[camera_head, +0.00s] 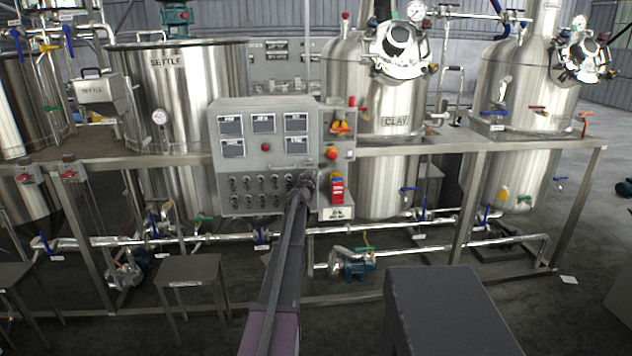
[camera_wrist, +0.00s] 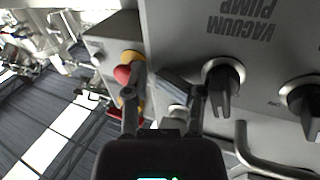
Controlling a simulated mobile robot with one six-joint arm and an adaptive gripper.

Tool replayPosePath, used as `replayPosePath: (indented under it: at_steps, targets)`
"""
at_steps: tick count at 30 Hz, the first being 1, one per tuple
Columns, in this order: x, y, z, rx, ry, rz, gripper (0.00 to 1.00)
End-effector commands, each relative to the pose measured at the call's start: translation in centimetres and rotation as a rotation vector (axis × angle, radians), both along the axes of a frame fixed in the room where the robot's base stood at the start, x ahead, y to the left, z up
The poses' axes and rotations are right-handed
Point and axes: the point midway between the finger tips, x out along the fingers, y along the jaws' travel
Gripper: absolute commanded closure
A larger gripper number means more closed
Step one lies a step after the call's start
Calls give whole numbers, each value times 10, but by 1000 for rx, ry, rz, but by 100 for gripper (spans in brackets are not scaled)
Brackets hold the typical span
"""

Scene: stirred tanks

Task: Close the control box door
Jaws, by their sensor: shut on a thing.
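The control box (camera_head: 262,150) is a grey cabinet in the middle of the head view, in front of the tanks. Its door (camera_head: 245,165) carries several display windows, a red button and rows of black knobs. I cannot tell whether a small gap remains at its edge. My gripper (camera_head: 307,183) is at the lower right of this door and hides part of it. In the wrist view, the door (camera_wrist: 205,55) shows upside down with a "VACUUM PUMP" label and black knobs. My gripper (camera_wrist: 167,92) has its fingers around a grey part at the door's edge; the exact contact is partly hidden.
A narrow side panel (camera_head: 335,155) with a red button and a red switch adjoins the box on the right. Steel frame rails (camera_head: 500,144), tanks (camera_head: 185,90) and pipes surround it. A dark block (camera_head: 445,305) stands at the front right.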

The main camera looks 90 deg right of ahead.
Motion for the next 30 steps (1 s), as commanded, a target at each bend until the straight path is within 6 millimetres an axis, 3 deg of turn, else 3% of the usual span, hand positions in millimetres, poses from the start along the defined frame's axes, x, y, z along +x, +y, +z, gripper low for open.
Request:
replayPosePath:
  at_steps: [1, 19, 30]
  targets:
    - [10, -3, -1, -1, -3, 21, 100]
    - [10, 0, -1, -1, -4, 20, 100]
    - [8, 38, 0, -2, -7, 17, 100]
